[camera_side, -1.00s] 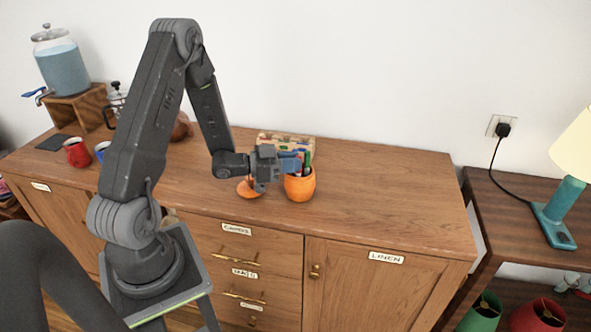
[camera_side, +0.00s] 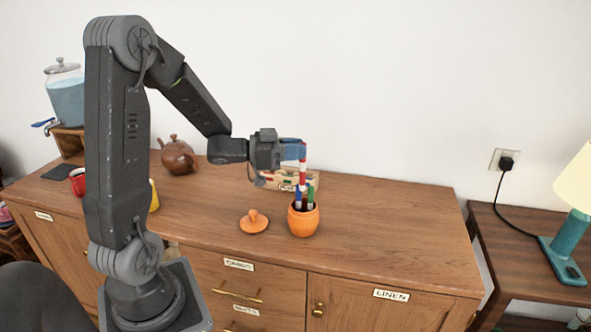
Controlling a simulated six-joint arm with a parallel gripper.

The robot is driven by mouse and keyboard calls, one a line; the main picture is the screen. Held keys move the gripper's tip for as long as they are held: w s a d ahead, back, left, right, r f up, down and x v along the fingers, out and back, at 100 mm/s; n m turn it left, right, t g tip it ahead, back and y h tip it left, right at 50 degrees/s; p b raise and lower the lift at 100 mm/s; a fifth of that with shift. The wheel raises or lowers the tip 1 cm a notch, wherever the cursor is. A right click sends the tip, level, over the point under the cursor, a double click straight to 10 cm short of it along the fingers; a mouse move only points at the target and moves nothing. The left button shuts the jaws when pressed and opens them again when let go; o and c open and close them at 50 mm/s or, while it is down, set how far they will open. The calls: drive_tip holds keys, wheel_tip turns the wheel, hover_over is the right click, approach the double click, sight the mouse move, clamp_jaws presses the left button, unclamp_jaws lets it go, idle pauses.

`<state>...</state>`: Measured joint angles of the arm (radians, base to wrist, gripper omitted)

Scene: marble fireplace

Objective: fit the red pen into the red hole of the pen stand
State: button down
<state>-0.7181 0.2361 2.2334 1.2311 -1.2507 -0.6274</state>
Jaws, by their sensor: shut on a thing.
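My gripper (camera_side: 294,150) is shut on the red pen (camera_side: 302,172), which has red and white bands. The pen hangs upright from the fingertips, above the orange pot (camera_side: 303,220). Its lower end overlaps the tops of a blue pen (camera_side: 298,198) and a green pen (camera_side: 310,196) standing in the pot, so I cannot tell whether it is clear of them. A light wooden block (camera_side: 272,179), apparently the pen stand, lies behind the pot, partly hidden by my gripper and the pens. Its holes cannot be made out.
An orange lid (camera_side: 254,222) lies left of the pot. A brown teapot (camera_side: 178,156) stands at the back left, with a red mug (camera_side: 77,181) farther left. The cabinet top (camera_side: 400,215) is clear to the right.

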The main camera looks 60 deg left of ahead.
drive_tip(key=w+a+f+n+t+y, duration=0.1)
drive_tip(key=w+a+n+y, duration=0.15)
drive_tip(key=a+y, duration=0.4)
drive_tip(key=w+a+n+y, duration=0.2)
drive_tip(key=a+n+y, duration=0.15)
drive_tip(key=a, duration=0.65)
drive_tip(key=a+f+n+y, duration=0.3)
drive_tip(key=a+f, duration=0.1)
drive_tip(key=a, duration=0.4)
drive_tip(key=shift+g+y, duration=0.3)
drive_tip(key=shift+g, duration=0.2)
drive_tip(key=shift+s+d+f, duration=0.1)
drive_tip(key=shift+s+f, duration=0.05)
drive_tip(key=shift+f, duration=1.95)
drive_tip(key=shift+s+f, duration=0.1)
drive_tip(key=shift+f, duration=2.05)
drive_tip(key=c, duration=1.1)
unclamp_jaws()
